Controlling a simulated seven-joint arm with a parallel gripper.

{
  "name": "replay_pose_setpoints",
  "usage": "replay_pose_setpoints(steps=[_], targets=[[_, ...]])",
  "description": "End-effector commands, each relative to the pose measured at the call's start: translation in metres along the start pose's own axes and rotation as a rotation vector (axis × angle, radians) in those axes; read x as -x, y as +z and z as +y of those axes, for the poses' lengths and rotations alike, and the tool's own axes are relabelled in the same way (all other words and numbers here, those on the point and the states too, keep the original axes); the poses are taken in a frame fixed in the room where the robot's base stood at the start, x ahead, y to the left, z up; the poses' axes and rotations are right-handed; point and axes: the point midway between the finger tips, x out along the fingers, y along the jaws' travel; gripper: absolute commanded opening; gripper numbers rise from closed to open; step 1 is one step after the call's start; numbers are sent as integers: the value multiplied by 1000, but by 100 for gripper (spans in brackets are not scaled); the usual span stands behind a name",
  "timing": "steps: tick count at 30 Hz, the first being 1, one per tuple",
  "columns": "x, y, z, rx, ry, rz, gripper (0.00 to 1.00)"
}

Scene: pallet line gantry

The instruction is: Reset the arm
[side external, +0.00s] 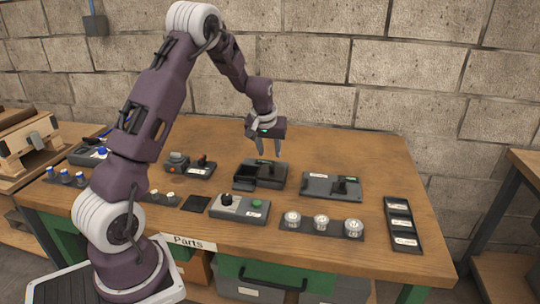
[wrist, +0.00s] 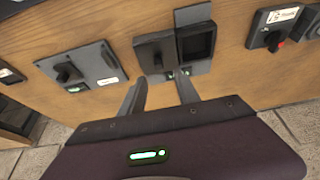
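My gripper (side external: 268,144) hangs from my arm above the back middle of the wooden table (side external: 390,160), fingers pointing down. Its two fingers are apart with nothing between them, as the wrist view (wrist: 160,92) also shows. In the side view, a dark box with an open compartment (side external: 262,174) stands just below and in front of the fingers. In the wrist view this dark box (wrist: 155,55) lies just beyond the fingertips. The gap between fingers and box looks small, but its height is hard to tell.
A lever panel (side external: 331,185) lies right of the box, and a red-button unit (side external: 189,165) left. In front are a knob box with a green button (side external: 239,207), a strip with several round dials (side external: 320,224) and a labelled tray (side external: 402,226). The table's back right is clear; a block wall stands behind.

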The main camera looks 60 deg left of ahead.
Motion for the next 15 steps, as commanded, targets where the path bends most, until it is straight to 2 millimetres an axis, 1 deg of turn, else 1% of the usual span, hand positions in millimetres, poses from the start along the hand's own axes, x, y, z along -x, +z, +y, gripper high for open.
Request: replay_pose_setpoints(steps=[5,7,8,10,11,12,14,15], targets=[[0,0,0,0,0,0,38],[10,2,5,-10,10,2,38],[21,4,10,-21,21,4,38],[64,16,26,-64,61,10,38],[88,26,35,-90,84,13,38],[122,43,45,-134,118,16,38],[172,76,56,-210,168,19,38],[203,102,59,-265,198,21,38]])
